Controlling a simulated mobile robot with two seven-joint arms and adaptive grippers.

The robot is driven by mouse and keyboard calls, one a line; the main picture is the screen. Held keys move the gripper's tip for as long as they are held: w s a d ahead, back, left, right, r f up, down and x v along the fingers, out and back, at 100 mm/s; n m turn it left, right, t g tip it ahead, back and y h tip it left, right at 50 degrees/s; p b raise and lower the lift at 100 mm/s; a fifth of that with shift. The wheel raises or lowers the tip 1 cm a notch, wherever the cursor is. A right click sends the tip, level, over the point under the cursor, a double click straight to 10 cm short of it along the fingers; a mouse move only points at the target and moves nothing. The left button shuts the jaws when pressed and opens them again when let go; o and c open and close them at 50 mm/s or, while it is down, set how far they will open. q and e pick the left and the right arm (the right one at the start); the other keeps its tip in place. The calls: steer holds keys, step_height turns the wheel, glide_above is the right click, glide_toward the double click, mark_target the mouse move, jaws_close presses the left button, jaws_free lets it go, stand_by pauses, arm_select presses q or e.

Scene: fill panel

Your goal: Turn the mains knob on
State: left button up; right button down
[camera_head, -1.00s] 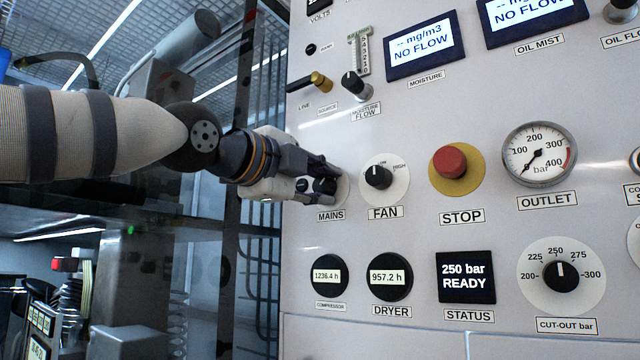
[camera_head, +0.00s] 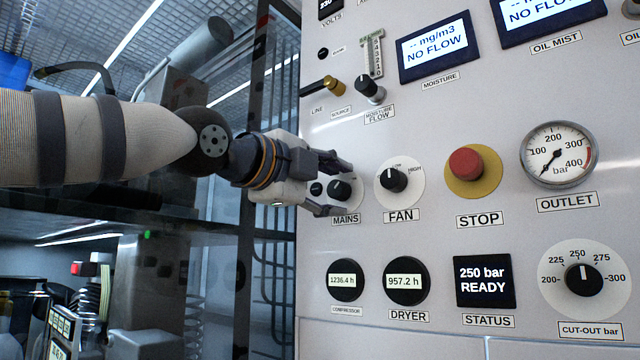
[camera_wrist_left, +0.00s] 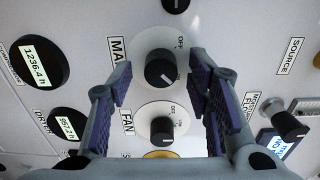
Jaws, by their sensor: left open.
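The black mains knob (camera_head: 340,190) sits on a round pale plate above its MAINS label on the panel. It also shows in the left wrist view (camera_wrist_left: 160,68), with a short white mark toward its lower right; OFF is printed on the plate's upper right. My left gripper (camera_head: 336,184) is open at the knob, one finger above and one below it in the head view. In the left wrist view the fingers (camera_wrist_left: 163,84) are spread to either side, with a visible gap to the knob. Part of the plate is hidden by the gripper. My right gripper is not in view.
The fan knob (camera_head: 394,180) is close to the right of the mains knob, then the red stop button (camera_head: 466,164). The line source lever (camera_head: 322,88) and moisture flow knob (camera_head: 369,88) are above. Round hour meters (camera_head: 345,281) are below. Dark framework stands left of the panel.

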arm_select(q)
steer(key=v, duration=1.1)
steer(key=shift+s+a, duration=0.1)
steer(key=shift+s, duration=0.05)
